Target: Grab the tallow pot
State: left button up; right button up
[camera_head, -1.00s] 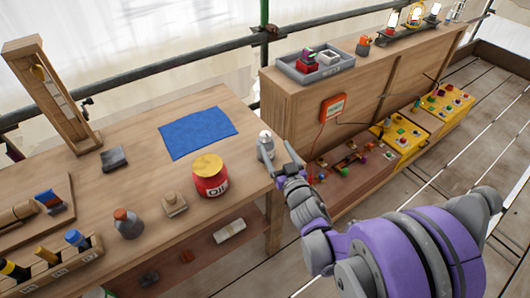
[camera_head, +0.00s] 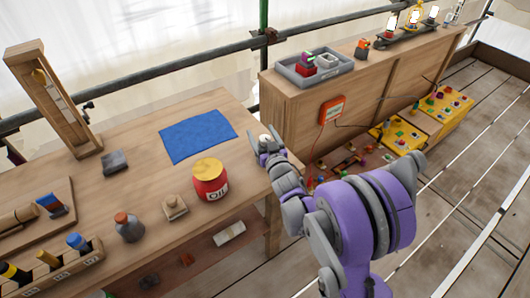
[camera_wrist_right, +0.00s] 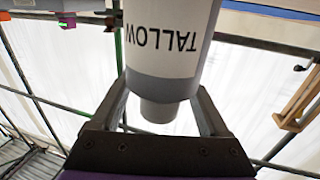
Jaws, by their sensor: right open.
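The tallow pot (camera_head: 264,136) stands at the right end of the workbench, mostly hidden behind my right gripper (camera_head: 268,149) in the head view. In the right wrist view the pot (camera_wrist_right: 170,45) is a grey cylinder with a white label reading TALLOW, seen upside down, with a narrower grey end. My right gripper (camera_wrist_right: 160,98) is open, with one finger on each side of the pot's narrower end. Gaps show between the fingers and that end; I cannot tell whether either finger touches the pot elsewhere. My left gripper is not in view.
A red oil can (camera_head: 210,180) with a yellow top stands left of the pot on the workbench (camera_head: 150,190). A blue cloth (camera_head: 198,136) lies behind it. A grey bottle (camera_head: 129,227) and a small wooden block (camera_head: 174,207) stand further left. A cabinet (camera_head: 295,108) rises right of the bench.

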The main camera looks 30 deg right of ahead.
grip_shut()
dwell(1.4)
